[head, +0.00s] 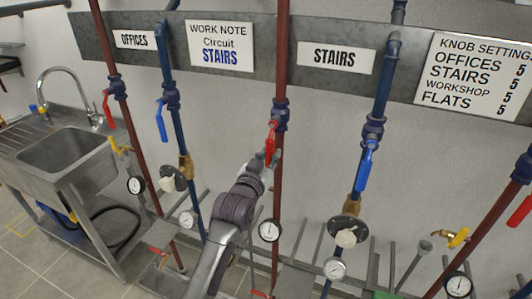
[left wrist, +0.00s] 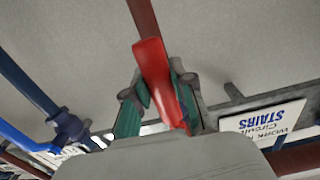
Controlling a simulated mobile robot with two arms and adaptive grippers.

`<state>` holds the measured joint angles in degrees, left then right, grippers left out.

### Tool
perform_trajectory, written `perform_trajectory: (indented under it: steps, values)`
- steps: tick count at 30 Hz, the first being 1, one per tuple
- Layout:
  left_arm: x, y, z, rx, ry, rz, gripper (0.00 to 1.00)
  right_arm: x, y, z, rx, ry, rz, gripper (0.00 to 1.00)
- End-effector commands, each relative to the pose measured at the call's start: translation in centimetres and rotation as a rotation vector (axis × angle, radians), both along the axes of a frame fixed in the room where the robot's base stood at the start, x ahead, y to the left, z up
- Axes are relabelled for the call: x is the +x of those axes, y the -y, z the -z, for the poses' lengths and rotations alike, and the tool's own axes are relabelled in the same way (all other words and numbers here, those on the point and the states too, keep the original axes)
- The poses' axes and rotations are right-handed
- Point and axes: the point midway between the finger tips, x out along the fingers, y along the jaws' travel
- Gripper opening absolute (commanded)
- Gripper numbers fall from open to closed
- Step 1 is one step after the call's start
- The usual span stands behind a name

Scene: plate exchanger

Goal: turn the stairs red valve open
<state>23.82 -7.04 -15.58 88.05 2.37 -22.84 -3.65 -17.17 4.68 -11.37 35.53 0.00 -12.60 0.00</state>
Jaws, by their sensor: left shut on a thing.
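The stairs red valve handle (head: 271,136) is on the dark red pipe (head: 282,60) just left of the STAIRS sign (head: 336,58). The handle points down, close alongside the pipe. My left gripper (head: 269,161) reaches up from below and is shut on the handle's lower part. In the left wrist view the red handle (left wrist: 155,65) lies between the two green-padded fingers of my left gripper (left wrist: 162,98), and its far part meets the red pipe (left wrist: 142,18). My right gripper is in neither view.
A blue pipe with a blue handle (head: 161,120) is to the left, and another blue handle (head: 364,168) is to the right. Gauges (head: 269,230) and small pipes stand below. A sink (head: 62,138) is at the far left. A settings sign (head: 474,77) hangs at right.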

Motion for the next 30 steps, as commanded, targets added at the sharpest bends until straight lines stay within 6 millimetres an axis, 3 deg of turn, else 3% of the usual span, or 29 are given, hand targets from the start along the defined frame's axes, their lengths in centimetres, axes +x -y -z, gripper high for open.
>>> perform_trajectory:
  steps: [18, 19, 23, 30]
  values:
    - [-0.14, 0.39, 0.16, -0.047, -0.018, 0.003, 0.0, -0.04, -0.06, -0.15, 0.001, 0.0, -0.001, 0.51]
    - [-0.14, 0.4, 0.16, -0.047, -0.018, 0.003, 0.28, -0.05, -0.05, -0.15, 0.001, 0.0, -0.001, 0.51]
    - [-0.13, 0.37, 0.13, -0.044, -0.016, 0.003, 0.49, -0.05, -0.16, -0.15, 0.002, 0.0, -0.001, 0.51]
    - [-0.1, 0.3, 0.05, -0.041, -0.014, 0.001, 0.51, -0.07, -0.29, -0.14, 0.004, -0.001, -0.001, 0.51]
